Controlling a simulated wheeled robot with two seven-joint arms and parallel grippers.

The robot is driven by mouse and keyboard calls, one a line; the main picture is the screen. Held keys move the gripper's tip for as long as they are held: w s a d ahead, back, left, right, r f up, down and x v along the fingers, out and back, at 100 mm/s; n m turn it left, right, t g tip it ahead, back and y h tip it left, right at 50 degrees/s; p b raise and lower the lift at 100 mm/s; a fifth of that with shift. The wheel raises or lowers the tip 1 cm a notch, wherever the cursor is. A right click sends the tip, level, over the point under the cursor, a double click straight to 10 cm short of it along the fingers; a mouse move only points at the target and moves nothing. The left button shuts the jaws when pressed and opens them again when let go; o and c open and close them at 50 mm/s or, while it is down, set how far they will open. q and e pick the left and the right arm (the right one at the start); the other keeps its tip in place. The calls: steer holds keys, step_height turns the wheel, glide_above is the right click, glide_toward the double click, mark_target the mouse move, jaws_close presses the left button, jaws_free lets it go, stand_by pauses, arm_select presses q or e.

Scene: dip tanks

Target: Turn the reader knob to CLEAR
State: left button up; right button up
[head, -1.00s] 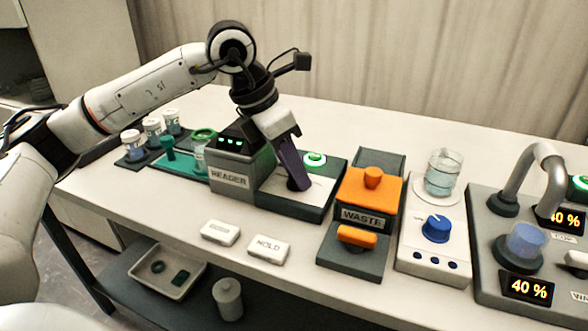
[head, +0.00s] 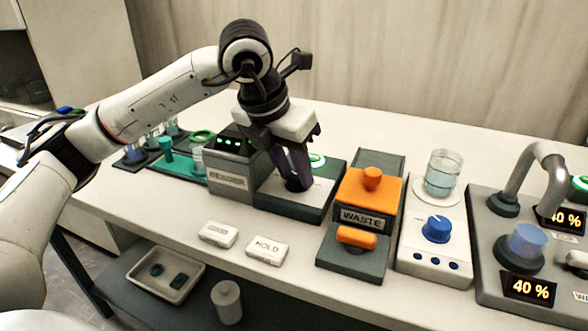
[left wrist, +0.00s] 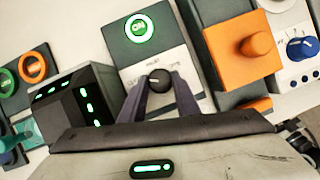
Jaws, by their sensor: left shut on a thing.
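The reader (head: 228,172) is a dark grey box with lit green lights, and a pale panel beside it carries a dark round knob (left wrist: 158,80). My left gripper (head: 297,184) reaches down over this panel. In the left wrist view its two fingers (left wrist: 159,88) are shut on the knob from both sides. A small pale mark shows on the knob. The panel lettering is partly covered and too small to read surely. In the head view the fingers hide the knob. My right gripper is out of view.
A lit green ring button (left wrist: 140,27) sits behind the knob. The orange-topped WASTE box (head: 368,190) stands close to the right. White HOLD block (head: 267,250) and another white block (head: 218,234) lie in front. A glass beaker (head: 442,172) stands farther right.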

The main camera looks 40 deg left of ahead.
arm_select(q)
steer(key=o, duration=1)
steer(key=shift+o, duration=0.2)
steer(key=p+v, duration=0.1)
steer(key=v, duration=0.9)
steer(key=shift+r, duration=0.15)
steer(key=shift+s, duration=0.2)
